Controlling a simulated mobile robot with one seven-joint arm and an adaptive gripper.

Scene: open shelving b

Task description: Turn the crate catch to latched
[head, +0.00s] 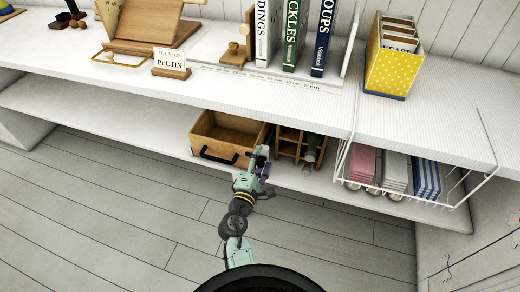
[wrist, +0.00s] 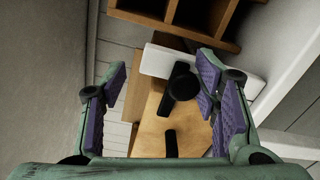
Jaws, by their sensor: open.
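The wooden crate (head: 256,131) with a black front handle (head: 216,155) stands on the lower shelf in the head view. In the wrist view a black catch with a round knob (wrist: 184,86) sits by a white plate (wrist: 154,61) and a wooden face (wrist: 150,115). A separate dark bar (wrist: 171,143) lies below it. My gripper (head: 262,156) is at the crate's right front side; in the wrist view its purple-padded fingers (wrist: 162,78) are open, with the knob between them, nearer the right finger. I cannot tell whether they touch it. My arm hides the catch in the head view.
A divided wooden box (head: 290,134) stands right of the crate, close to my gripper. A white wire basket (head: 415,196) hangs farther right with folded cloths. Books and a pectin sign (head: 172,73) stand on the upper shelf. The floor in front is clear.

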